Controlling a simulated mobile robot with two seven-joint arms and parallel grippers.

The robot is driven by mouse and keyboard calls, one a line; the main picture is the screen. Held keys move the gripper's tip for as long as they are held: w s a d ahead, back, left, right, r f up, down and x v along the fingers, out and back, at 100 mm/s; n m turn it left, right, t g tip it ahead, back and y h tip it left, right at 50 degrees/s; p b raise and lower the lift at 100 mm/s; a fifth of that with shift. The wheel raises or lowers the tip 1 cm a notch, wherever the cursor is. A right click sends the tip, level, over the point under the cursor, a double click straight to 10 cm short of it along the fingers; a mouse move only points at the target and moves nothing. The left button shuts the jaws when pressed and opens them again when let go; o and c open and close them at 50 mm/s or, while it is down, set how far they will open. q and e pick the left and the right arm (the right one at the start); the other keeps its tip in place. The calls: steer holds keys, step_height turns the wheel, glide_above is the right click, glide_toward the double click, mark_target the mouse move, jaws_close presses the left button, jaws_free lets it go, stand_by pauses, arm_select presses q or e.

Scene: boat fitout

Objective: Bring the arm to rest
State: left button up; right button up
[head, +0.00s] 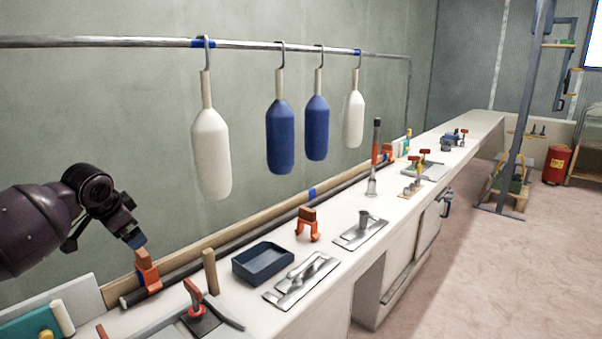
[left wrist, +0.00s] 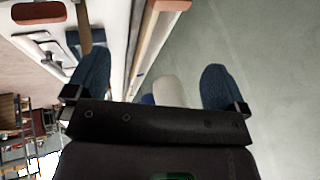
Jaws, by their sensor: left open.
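My left arm (head: 35,225) comes in from the left in the head view, above the bench's near end. Its gripper (head: 136,240) points down and to the right, close to an orange clamp (head: 148,272) on the bench's back edge. I cannot tell from this view whether they touch. In the left wrist view the two blue fingers (left wrist: 155,78) are spread wide. Nothing is held between them; bench edge, wall and a pale fender show beyond. My right gripper is in neither view.
White and blue fenders (head: 280,135) hang from a rail (head: 130,43) along the wall. The long white bench (head: 345,255) carries a dark blue tray (head: 263,262), a metal plate (head: 300,282), another orange clamp (head: 308,224) and several tools.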

arm_select(q)
steer(key=s+d+f+m+t+h+p, duration=0.1)
steer(key=s+d+f+t+h, duration=0.1)
steer(key=s+d+f+t, duration=0.45)
steer(key=s+d+f+t+h+p, duration=0.1)
steer(key=s+d+f+h+p, duration=0.2)
steer(key=d, duration=0.7)
steer(key=s+a+f+n+g+y+p, duration=0.1)
steer(key=s+f, duration=0.4)
steer(key=s, duration=0.7)
steer(key=s+f+n+y+p, duration=0.1)
steer(key=s+f, duration=0.4)
steer(key=s, duration=0.8)
steer(key=s+a+f+n+g+y+p, duration=0.1)
steer(key=s+f+n, duration=0.4)
steer(key=s, duration=0.7)
steer(key=shift+s+a+f+g+y, duration=0.25)
steer(key=shift+a+f+g+y, duration=0.15)
steer(key=shift+y, duration=0.3)
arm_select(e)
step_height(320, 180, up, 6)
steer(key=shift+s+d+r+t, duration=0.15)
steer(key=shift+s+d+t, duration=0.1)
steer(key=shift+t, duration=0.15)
arm_select(q)
steer(key=shift+d, duration=0.1)
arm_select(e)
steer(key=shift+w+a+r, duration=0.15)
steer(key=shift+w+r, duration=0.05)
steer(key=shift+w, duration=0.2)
